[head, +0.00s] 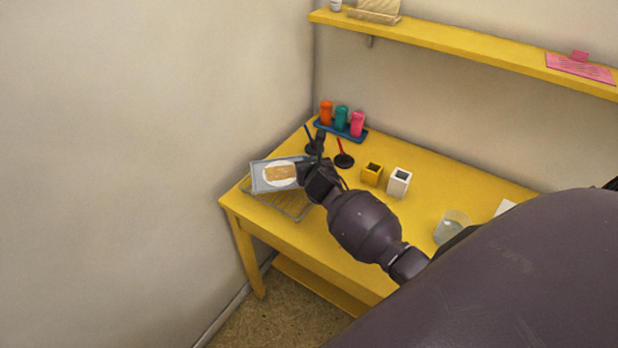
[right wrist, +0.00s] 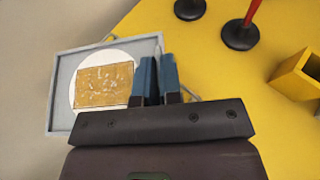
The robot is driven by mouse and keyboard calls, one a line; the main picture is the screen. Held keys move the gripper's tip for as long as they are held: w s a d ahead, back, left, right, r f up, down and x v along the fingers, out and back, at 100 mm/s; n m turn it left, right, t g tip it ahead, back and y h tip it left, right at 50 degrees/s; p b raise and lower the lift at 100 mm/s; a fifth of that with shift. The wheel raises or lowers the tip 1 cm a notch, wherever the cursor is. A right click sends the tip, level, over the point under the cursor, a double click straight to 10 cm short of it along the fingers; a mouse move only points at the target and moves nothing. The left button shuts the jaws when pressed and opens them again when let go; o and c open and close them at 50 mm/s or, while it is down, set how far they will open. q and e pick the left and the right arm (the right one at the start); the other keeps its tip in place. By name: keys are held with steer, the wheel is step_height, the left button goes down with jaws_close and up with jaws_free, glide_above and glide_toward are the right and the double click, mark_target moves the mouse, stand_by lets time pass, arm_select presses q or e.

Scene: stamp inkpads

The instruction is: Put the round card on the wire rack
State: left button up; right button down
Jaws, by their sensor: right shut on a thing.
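The round card (head: 268,180) is white with a tan rectangular patch, and lies in a shallow grey tray (head: 259,185). In the right wrist view the card (right wrist: 78,105) lies flat inside the tray (right wrist: 60,82). My right gripper (head: 303,172) is at the tray's right side. In the wrist view its blue fingers (right wrist: 158,80) straddle the tray's right wall and are shut on it. The wire rack (head: 290,207) lies on the yellow table under and in front of the tray, partly hidden by it. I cannot tell whether the tray touches the rack. My left gripper is not in view.
Black-based stamps (head: 344,160) stand behind the gripper. A blue holder (head: 350,134) with coloured bottles is at the back. A yellow box (head: 371,174), a white box (head: 398,183) and a clear beaker (head: 452,226) stand to the right. The wall is close on the left.

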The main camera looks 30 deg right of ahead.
steer(key=shift+f+b, duration=0.7)
steer(key=shift+f, duration=1.8)
steer(key=shift+r, duration=0.1)
steer(key=shift+f, duration=0.2)
steer(key=c, duration=1.3)
jaws_free()
